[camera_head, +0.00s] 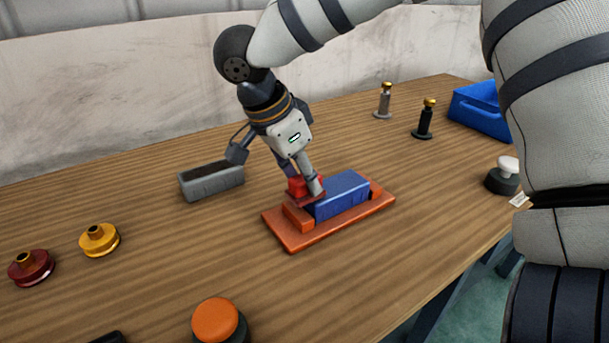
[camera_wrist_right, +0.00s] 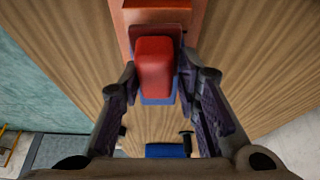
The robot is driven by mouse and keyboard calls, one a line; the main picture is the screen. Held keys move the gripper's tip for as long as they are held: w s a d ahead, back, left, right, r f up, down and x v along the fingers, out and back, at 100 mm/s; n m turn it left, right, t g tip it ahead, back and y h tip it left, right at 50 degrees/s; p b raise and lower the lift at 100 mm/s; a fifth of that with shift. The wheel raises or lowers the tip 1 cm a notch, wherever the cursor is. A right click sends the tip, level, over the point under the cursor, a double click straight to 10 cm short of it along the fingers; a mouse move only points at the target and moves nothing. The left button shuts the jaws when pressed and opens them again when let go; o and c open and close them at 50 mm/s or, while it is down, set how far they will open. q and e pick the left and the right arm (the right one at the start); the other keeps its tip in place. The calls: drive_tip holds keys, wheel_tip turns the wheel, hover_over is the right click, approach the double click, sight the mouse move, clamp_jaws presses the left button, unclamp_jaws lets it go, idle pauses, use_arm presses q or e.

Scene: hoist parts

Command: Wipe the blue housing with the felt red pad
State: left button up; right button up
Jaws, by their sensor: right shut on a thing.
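The blue housing (camera_head: 346,196) lies in an orange cradle (camera_head: 287,237) on the wooden table. My right gripper (camera_head: 307,186) is over the left end of the housing, pointing down, shut on the red pad (camera_head: 297,187). In the right wrist view the pad's red block (camera_wrist_right: 155,68) sits between the fingers, with a strip of the blue housing (camera_wrist_right: 158,101) beyond it. The pad is at the housing's top; whether it touches is hard to tell. The fingers hide part of the pad. My left gripper is not in view.
A grey open tray (camera_head: 211,183) stands left of the cradle. Yellow (camera_head: 99,240) and dark red (camera_head: 31,267) flanged parts and an orange-topped button (camera_head: 218,322) are nearer. Two posts (camera_head: 384,102) (camera_head: 426,119), a blue bin (camera_head: 478,110) and a white-topped knob (camera_head: 504,174) are right.

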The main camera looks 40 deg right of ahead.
drive_tip(key=shift+d+r, duration=0.1)
drive_tip(key=shift+r, duration=0.85)
drive_tip(key=shift+d+r, duration=0.35)
drive_tip(key=shift+r, duration=0.35)
drive_tip(key=shift+a+r, duration=0.15)
drive_tip(key=shift+r, duration=2)
